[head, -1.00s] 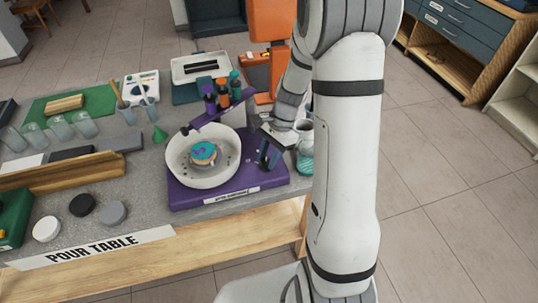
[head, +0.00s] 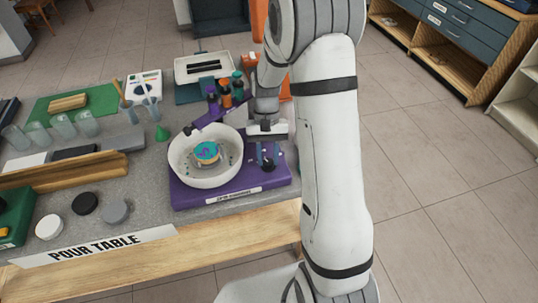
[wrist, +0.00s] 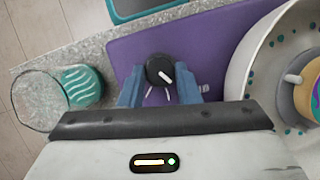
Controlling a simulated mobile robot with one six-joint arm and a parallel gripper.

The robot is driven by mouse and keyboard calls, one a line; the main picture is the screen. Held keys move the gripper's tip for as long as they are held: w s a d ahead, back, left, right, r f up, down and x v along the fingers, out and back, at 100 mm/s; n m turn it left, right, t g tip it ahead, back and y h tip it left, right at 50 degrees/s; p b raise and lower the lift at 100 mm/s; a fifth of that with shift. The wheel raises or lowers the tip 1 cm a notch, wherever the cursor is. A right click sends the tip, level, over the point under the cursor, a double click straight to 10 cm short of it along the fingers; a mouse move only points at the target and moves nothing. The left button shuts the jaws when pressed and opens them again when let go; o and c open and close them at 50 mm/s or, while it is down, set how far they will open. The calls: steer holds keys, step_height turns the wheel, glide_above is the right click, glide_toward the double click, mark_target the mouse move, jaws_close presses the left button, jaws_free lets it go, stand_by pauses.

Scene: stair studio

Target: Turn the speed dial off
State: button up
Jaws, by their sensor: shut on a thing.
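The speed dial (wrist: 160,70) is a round black knob on the purple base (wrist: 125,50) of a spin machine. In the wrist view its white pointer line points to the lower right, and pale marks lie beside it on the base. My gripper (wrist: 162,80) has its blue fingers shut on the dial, one on either side. In the head view my gripper (head: 267,153) points down at the right part of the purple base (head: 230,187). The dial shows there only as a small dark shape between the fingers. A white bowl (head: 180,170) with a teal and orange round piece sits left of it.
A purple bar crosses near the bottles (head: 225,95) behind the bowl. In the wrist view, a clear glass (wrist: 38,100) and a teal patterned jar (wrist: 82,86) stand left of the base. Pucks (head: 85,204) and a wooden trough lie at the table's left.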

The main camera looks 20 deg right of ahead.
steer(key=shift+a+n+h, duration=0.1)
steer(key=shift+n+h, duration=0.4)
steer(key=shift+n, duration=0.6)
steer(key=o, duration=1)
steer(key=shift+c, duration=0.2)
steer(key=v, duration=0.7)
steer(key=shift+w+r+b, duration=0.25)
steer(key=shift+r+b, duration=0.05)
steer(key=shift+r, duration=0.05)
